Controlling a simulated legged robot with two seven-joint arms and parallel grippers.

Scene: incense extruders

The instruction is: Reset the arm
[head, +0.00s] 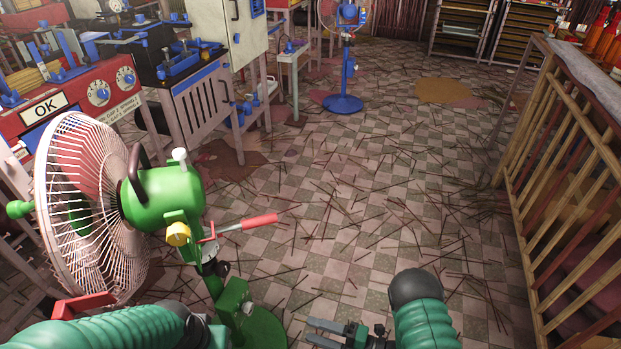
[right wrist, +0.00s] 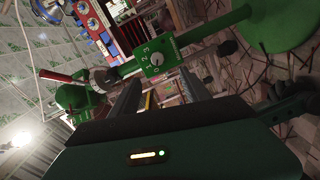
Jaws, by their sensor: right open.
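My right arm (head: 424,318) is bent at the bottom of the head view, with a teal sleeve and a dark rounded joint. My right gripper (head: 312,331) points left, open and empty, above the tiled floor beside the green fan's base. In the right wrist view its two fingers (right wrist: 160,88) stand apart, with the fan's green dial box (right wrist: 155,57) showing beyond them. My left arm (head: 110,330) comes in at the lower left, in front of the fan's lower part. Its gripper does not show.
A green fan (head: 160,197) with a white cage and red-handled lever stands close at left. Machines and a red panel marked OK (head: 45,107) line the left. A blue fan (head: 343,104) stands farther back. A wooden rack (head: 560,150) bounds the right.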

